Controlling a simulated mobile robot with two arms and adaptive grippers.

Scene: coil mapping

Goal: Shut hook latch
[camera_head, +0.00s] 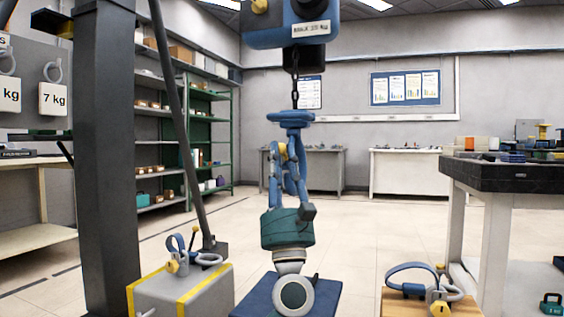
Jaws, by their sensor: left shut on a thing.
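A blue hook block (291,118) hangs on a dark chain from the hoist (290,25) in the upper middle of the head view. A small yellow piece, which looks like the hook latch (282,150), shows just below the block. My left gripper (284,153) points up from below, with its teal wrist under it. Its fingers are close together at the yellow piece and look shut on it. The fingers hide most of the hook's lower part, so I cannot tell the latch's angle. My right gripper is not in view.
A grey crate-like weight with yellow edges (190,295) stands at the lower left. A blue block (325,300) is low in the middle. A wooden block (400,304) with a blue shackle stands to its right. A dark post (104,150) rises at the left.

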